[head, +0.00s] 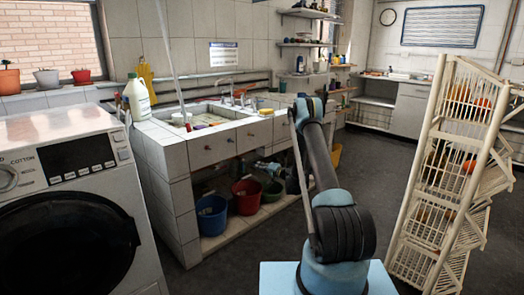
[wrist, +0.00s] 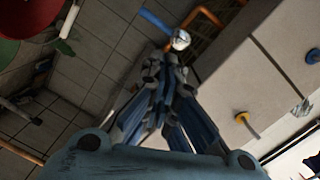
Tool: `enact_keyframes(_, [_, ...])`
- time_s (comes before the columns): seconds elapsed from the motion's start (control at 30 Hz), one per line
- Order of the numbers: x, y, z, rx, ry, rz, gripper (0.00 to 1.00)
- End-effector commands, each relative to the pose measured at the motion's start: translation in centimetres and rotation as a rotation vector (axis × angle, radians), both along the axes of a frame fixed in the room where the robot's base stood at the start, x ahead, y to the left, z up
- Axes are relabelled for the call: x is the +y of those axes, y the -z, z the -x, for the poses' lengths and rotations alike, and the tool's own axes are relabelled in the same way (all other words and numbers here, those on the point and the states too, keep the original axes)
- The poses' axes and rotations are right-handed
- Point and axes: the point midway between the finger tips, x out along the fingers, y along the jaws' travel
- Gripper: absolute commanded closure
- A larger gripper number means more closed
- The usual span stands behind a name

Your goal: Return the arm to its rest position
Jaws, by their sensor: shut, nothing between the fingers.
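My gripper (wrist: 166,68) points away from the camera in the wrist view, its dark grey and blue fingers close together and shut, with nothing seen between them. In the head view my arm rises from its blue base, bends at a high elbow and reaches down toward the sink unit. My gripper (head: 266,168) shows there small and partly behind the arm, low in front of the open space under the counter. Its fingertips are too small to make out in that view.
The tiled sink counter (head: 178,150) stands close to my arm on the left, with a red bucket (head: 245,196) and a blue bucket (head: 212,214) beneath. A washing machine (head: 75,205) is at left. A white basket rack (head: 440,170) stands at right. Dark floor lies between.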

Motion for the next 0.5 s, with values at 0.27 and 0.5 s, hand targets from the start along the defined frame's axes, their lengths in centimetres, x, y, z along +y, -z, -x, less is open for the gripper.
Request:
enact_keyframes(0.27, [0.1, -7.3, 1.7, 0.025, -0.042, 0.109, 1.0])
enact_keyframes(0.5, [-0.1, -12.7, 4.3, 0.052, -0.076, 0.201, 1.0])
